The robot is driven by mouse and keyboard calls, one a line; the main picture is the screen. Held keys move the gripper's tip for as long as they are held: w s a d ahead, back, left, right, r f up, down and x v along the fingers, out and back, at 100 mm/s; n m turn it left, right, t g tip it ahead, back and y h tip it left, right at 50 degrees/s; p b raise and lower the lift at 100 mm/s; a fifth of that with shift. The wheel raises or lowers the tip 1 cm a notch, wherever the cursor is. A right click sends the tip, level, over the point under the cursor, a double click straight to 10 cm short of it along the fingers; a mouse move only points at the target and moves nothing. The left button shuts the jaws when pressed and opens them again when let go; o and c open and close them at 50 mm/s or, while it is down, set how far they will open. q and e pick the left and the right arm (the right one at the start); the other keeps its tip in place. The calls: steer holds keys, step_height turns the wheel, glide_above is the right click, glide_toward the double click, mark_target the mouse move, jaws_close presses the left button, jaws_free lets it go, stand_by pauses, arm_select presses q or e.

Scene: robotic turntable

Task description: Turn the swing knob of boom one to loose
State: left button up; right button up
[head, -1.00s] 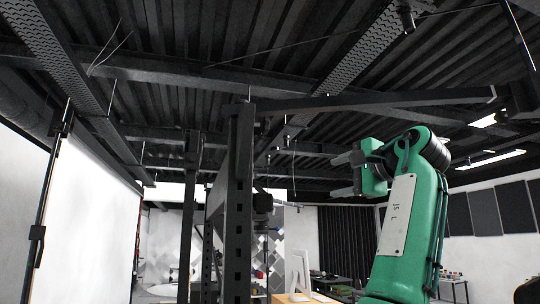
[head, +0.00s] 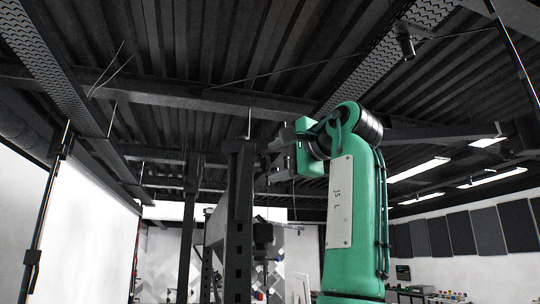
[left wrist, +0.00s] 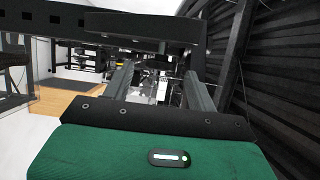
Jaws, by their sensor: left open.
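A dark upright post (head: 238,215) stands left of centre in the head view. In the left wrist view a dark beam (left wrist: 60,18) crosses the top, beyond my fingers. I cannot make out the swing knob or its setting in either view. My left gripper (head: 271,160) is open, its fingers pointing left, and it appears close to the post's upper part; whether it touches is unclear. In the left wrist view both fingers (left wrist: 159,85) are apart with nothing visibly held between them.
A second dark post (head: 189,225) stands further left, and a thin stand (head: 45,215) is at the left by a white screen (head: 90,230). The ceiling (head: 240,50) has dark ribs and beams. A cluttered bench (head: 425,294) lies low at the right.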

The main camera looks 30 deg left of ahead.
mark_target(261, 164)
arm_select(q)
steer(key=p+x, duration=0.1)
steer(key=x, duration=0.2)
steer(key=shift+w, duration=0.1)
